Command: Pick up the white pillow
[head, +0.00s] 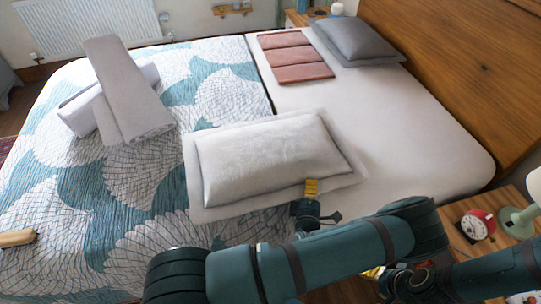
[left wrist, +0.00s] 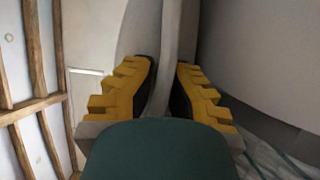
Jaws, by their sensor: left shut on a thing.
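The white pillow (head: 262,160), with a flat border around it, lies across the middle of the bed. My left gripper (head: 311,188) is at the pillow's near right edge, with its yellow fingers shut on the border. In the left wrist view the yellow fingers (left wrist: 166,75) stand on either side of a thin pale fold of the white pillow (left wrist: 172,45). I cannot tell whether the pillow is lifted off the bed. My right gripper (head: 373,272) is mostly hidden behind my left arm; only a bit of yellow shows.
A grey pillow (head: 356,38) and folded pink cloths (head: 294,57) lie toward the headboard (head: 465,65). Folded grey textiles (head: 125,92) lie at the left on the patterned cover (head: 70,200). At the right, a nightstand (head: 462,212) holds a red clock (head: 477,225) and a lamp (head: 518,220).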

